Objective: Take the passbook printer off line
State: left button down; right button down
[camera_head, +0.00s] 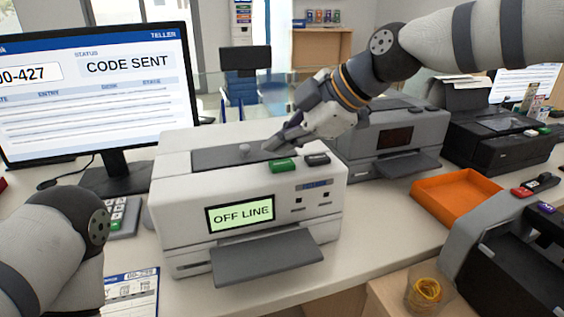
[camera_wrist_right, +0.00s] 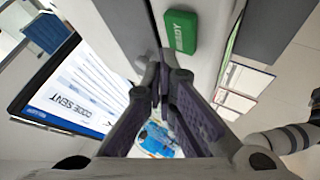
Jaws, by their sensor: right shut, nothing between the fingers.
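The passbook printer (camera_head: 175,200) is a cream box on the counter, and its green display (camera_head: 240,214) reads "OFF LINE". A green button (camera_head: 283,165) and a dark grey button (camera_head: 317,159) stand on its top front edge. In the right wrist view the green button (camera_wrist_right: 180,31) is marked "READY". My right gripper (camera_head: 272,147) is shut and empty, with its fingertips over the printer's top just behind the green button. In the wrist view my right fingertips (camera_wrist_right: 160,68) meet close beside that button; whether they touch the printer is unclear. My left gripper is out of view.
A monitor (camera_head: 97,95) at left reads "CODE SENT". A grey machine (camera_head: 390,140) and an orange tray (camera_head: 462,196) stand to the right. A dark machine (camera_head: 500,250) and a jar (camera_head: 425,293) are at front right. A keypad (camera_head: 124,215) stands at left.

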aim_at(281, 165)
jog(key=shift+r, duration=2.5)
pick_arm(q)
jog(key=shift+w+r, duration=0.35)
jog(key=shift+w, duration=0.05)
